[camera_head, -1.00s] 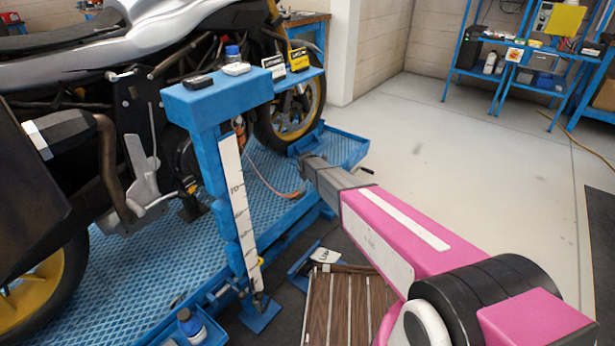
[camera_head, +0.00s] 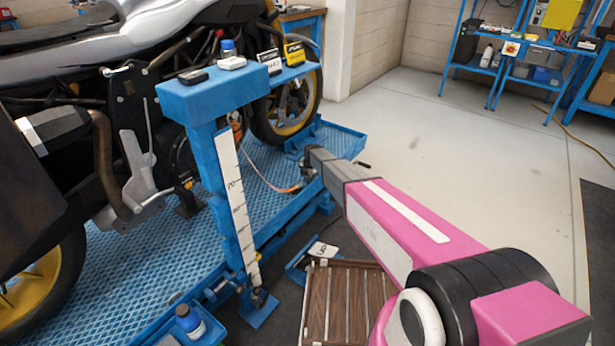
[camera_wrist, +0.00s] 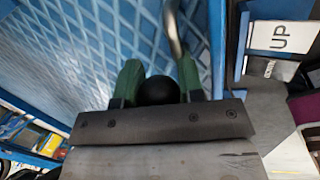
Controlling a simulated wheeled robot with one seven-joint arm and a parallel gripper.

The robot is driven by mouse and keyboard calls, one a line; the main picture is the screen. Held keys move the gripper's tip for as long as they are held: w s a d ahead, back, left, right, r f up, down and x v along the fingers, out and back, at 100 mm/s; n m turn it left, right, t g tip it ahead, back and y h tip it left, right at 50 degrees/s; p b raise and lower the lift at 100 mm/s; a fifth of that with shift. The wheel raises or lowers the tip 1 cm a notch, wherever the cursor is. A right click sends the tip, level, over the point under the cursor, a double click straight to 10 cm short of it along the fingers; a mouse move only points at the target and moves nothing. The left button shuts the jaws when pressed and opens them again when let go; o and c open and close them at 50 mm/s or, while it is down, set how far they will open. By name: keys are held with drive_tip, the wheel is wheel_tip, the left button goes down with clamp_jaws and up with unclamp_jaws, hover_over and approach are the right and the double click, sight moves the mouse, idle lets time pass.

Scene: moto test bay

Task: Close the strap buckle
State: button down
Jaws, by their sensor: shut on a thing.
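My gripper (camera_wrist: 158,88) has green fingers on both sides of a round black knob (camera_wrist: 158,91) and is shut on it in the wrist view. A bent metal rod (camera_wrist: 173,30) runs up the picture from the knob. In the head view my gripper's fingers are hidden at the far end of my arm, beside the blue platform's edge. A thin orange strap (camera_head: 258,178) runs from near the blue post down to an orange end piece (camera_head: 292,189) just left of my gripper. I cannot make out the buckle's shape or whether it is closed.
A blue post (camera_head: 213,95) with small items on top stands left of my arm. The motorcycle (camera_head: 150,40) stands on the blue mesh platform (camera_head: 110,265). A slatted wooden crate (camera_head: 345,300) and a card marked UP (camera_wrist: 281,36) are near my arm. Open floor lies right.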

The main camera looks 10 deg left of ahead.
drive_tip(key=c, duration=0.8)
unclamp_jaws()
drive_tip(key=shift+s, duration=0.1)
drive_tip(key=shift+o, duration=0.2)
